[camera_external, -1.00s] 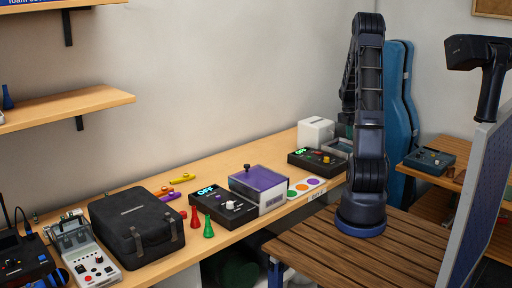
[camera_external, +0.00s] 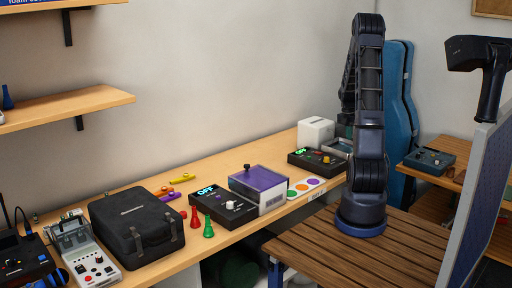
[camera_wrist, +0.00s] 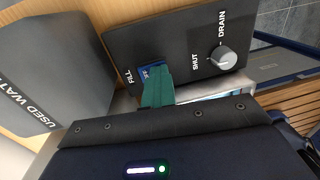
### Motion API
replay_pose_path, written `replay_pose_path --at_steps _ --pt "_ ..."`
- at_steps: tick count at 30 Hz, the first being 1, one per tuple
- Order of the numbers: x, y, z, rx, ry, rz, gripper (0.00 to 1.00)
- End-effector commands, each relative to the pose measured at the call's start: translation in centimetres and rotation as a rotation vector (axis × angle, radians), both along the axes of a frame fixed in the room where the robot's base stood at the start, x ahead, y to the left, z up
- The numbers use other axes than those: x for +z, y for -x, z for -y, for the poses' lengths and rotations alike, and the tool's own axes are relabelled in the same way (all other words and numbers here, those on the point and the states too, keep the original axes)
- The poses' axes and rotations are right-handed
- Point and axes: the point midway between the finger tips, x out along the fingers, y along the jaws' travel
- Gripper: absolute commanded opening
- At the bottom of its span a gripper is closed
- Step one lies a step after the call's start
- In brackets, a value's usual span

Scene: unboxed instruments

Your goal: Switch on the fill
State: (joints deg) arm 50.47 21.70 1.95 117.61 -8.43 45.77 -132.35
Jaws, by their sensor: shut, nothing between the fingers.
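In the wrist view a dark panel (camera_wrist: 184,38) carries a small blue switch (camera_wrist: 148,68) beside the word FILL. A grey round knob (camera_wrist: 222,58) sits on the same panel, between the words SHUT and DRAIN. My gripper (camera_wrist: 157,84) is shut and empty, with green fingertips right at the switch and covering part of it. I cannot tell whether they touch it or which way the switch is set. In the external view my arm hides the gripper, and I cannot make out the panel there.
A grey container marked USED WATER (camera_wrist: 38,75) stands left of the panel in the wrist view.

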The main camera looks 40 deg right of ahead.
Motion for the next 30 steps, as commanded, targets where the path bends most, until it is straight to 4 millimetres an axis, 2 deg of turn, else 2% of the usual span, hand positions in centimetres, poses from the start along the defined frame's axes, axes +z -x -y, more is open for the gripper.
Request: replay_pose_path --at_steps 6,19,23,30 --pt "0.2 -1.0 -0.1 0.003 0.001 0.003 0.00" --pt "0.7 -1.1 0.0 0.002 0.002 0.003 0.00" --pt "2.2 -1.3 0.0 0.002 0.003 0.004 0.00" --pt "6.8 -1.9 0.0 0.002 0.004 0.005 0.00"
